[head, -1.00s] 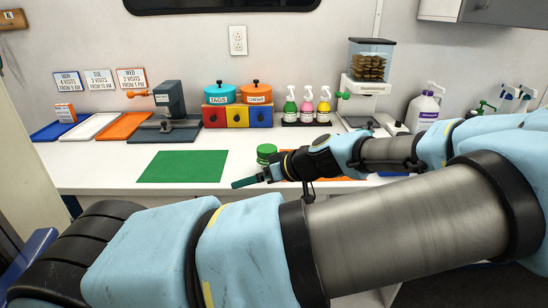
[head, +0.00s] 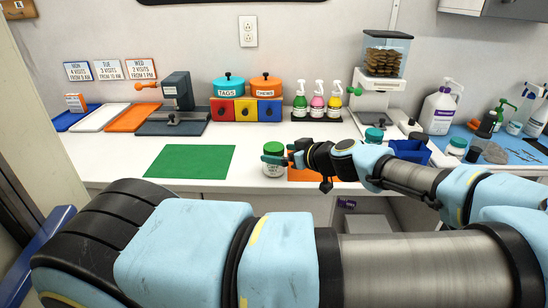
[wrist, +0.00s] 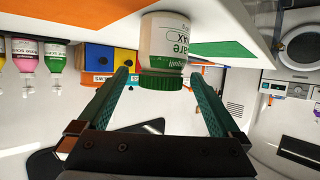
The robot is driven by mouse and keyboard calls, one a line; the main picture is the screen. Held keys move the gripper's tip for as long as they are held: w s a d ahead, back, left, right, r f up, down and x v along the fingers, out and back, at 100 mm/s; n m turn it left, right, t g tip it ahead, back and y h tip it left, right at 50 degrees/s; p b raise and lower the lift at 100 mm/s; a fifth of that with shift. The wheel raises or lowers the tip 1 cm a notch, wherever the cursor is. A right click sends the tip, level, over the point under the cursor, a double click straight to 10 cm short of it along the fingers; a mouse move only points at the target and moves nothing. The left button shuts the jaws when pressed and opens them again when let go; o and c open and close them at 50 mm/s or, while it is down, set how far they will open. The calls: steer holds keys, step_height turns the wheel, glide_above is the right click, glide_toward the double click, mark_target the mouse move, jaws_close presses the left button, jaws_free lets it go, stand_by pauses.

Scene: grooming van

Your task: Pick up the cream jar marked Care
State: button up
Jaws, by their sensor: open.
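A white jar with a green lid (head: 274,168) stands on the white counter, at the right of the green mat. In the wrist view, which is upside down, the jar (wrist: 162,42) shows the letters "are" and "ax" on its label. My gripper (head: 275,157) is open at the jar, with its teal fingers level with the jar's upper part. In the wrist view my gripper (wrist: 160,85) has one finger on each side of the jar's lid, with gaps visible. I cannot tell how far the fingertips reach past it.
A green mat (head: 190,161) and an orange mat (head: 305,173) lie beside the jar. Behind stand coloured drawers (head: 245,111), pump bottles (head: 317,100) and a treat dispenser (head: 383,75). The counter's front edge is close.

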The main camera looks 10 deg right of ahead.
steer(key=shift+p+x, duration=0.55)
steer(key=shift+x, duration=1.15)
steer(key=shift+s+a+f, duration=0.1)
steer(key=shift+f, duration=0.05)
steer(key=c, duration=1.5)
